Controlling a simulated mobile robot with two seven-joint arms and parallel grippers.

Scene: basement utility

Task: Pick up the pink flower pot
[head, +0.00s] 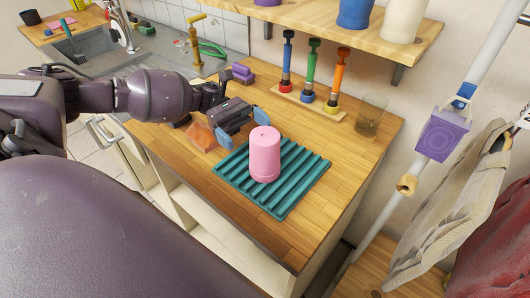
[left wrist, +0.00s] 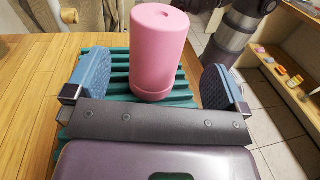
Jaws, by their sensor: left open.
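The pink flower pot (head: 265,156) stands upside down on a teal ribbed mat (head: 285,206) on the wooden counter. My left gripper (head: 242,127) is open and low over the counter, just behind and to the left of the pot in the head view. In the left wrist view the pot (left wrist: 158,50) stands ahead, lined up between the two blue finger pads (left wrist: 157,82), with clear space on both sides. It appears a little beyond the fingers, not gripped. My right gripper is not in view.
A rack of colored-handled tools (head: 309,96) and a glass (head: 370,113) stand toward the back. A wooden shelf (head: 345,30) overhangs the rear. The front right counter is clear.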

